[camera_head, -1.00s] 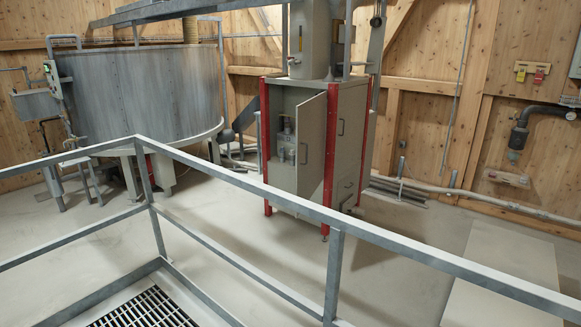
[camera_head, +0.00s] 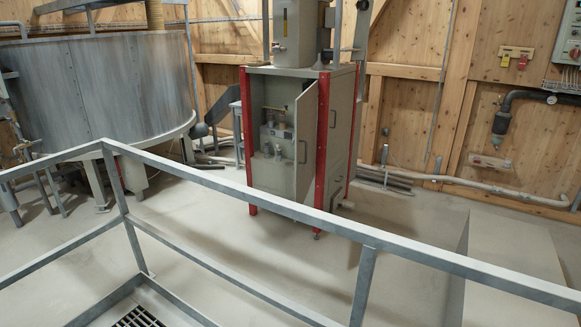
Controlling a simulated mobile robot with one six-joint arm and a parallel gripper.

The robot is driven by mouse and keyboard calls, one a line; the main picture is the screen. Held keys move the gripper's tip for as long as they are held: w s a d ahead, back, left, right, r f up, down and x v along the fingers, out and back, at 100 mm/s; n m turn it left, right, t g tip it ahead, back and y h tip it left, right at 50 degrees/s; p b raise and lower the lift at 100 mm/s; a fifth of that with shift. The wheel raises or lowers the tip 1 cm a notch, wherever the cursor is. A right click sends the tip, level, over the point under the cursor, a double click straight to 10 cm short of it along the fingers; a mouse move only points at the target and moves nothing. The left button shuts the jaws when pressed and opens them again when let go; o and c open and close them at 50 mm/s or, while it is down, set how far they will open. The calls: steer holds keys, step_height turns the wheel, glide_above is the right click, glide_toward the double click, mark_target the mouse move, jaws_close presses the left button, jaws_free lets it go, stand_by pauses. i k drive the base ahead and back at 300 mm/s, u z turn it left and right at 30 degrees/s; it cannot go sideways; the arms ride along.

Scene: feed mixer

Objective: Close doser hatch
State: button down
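The doser cabinet (camera_head: 341,130) stands in the middle of the head view, grey with red corner posts. Its front hatch (camera_head: 307,142) is a pale grey panel, swung open toward me and hinged near the front right red post. Inside the open front, grey fittings and a small valve-like part (camera_head: 279,137) show. Another door face with a dark handle is on the cabinet's right side. My gripper is not in view.
A grey metal railing (camera_head: 250,190) crosses the view between me and the cabinet. A large round grey tank (camera_head: 100,85) stands at left. Pipes run along the wooden wall at right.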

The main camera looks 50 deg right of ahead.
mark_target(306, 104)
steer(key=z, duration=0.1)
steer(key=i, duration=1.25)
steer(key=z, duration=0.05)
